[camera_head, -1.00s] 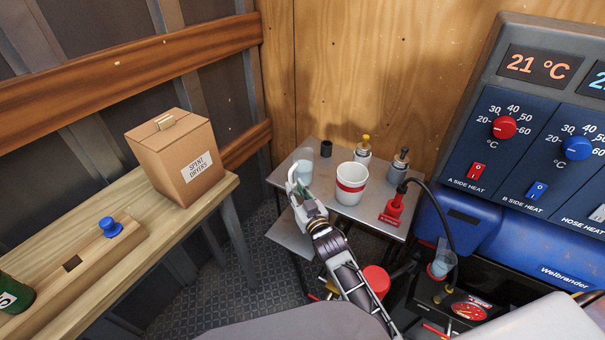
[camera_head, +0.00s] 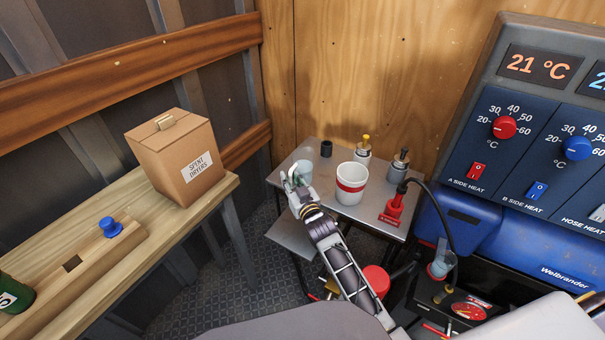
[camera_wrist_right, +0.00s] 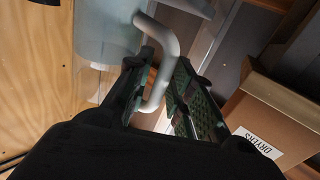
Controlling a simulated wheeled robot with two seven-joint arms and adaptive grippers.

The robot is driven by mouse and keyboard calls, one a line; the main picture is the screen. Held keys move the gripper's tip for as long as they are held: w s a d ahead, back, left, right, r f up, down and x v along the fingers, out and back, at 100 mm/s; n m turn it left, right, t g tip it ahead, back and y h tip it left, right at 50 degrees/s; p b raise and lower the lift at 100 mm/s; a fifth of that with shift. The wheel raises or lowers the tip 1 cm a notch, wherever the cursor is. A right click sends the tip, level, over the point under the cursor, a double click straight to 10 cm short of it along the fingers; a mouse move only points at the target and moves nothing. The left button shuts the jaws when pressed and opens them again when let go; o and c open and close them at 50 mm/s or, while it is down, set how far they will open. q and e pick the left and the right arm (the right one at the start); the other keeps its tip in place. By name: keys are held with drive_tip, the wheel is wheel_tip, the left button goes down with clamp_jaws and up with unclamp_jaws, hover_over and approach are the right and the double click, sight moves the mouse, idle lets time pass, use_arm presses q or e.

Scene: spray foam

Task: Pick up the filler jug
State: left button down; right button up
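The filler jug (camera_head: 304,166) is a pale translucent cup standing on the metal table (camera_head: 388,227), near its left edge. In the right wrist view the jug (camera_wrist_right: 104,35) fills the upper left, and its pale bent handle (camera_wrist_right: 168,45) reaches down between the fingers. My right gripper (camera_head: 293,182) is at the jug's near left side and partly hides it. In the right wrist view my right gripper (camera_wrist_right: 165,88) is open, its green padded fingers on either side of the handle, with a gap beside the right finger. My left gripper is out of view.
A white tub with a red band (camera_head: 351,184) stands right of the jug. A black cup (camera_head: 326,149), a yellow-topped bottle (camera_head: 363,152) and a red pump (camera_head: 394,206) are also on the table. A cardboard box (camera_head: 172,158) sits on the wooden bench at left.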

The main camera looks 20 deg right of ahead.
idle(0.3)
drive_tip(key=shift+c, duration=0.5)
clamp_jaws()
drive_tip(key=shift+r, duration=0.15)
drive_tip(key=shift+r, duration=0.25)
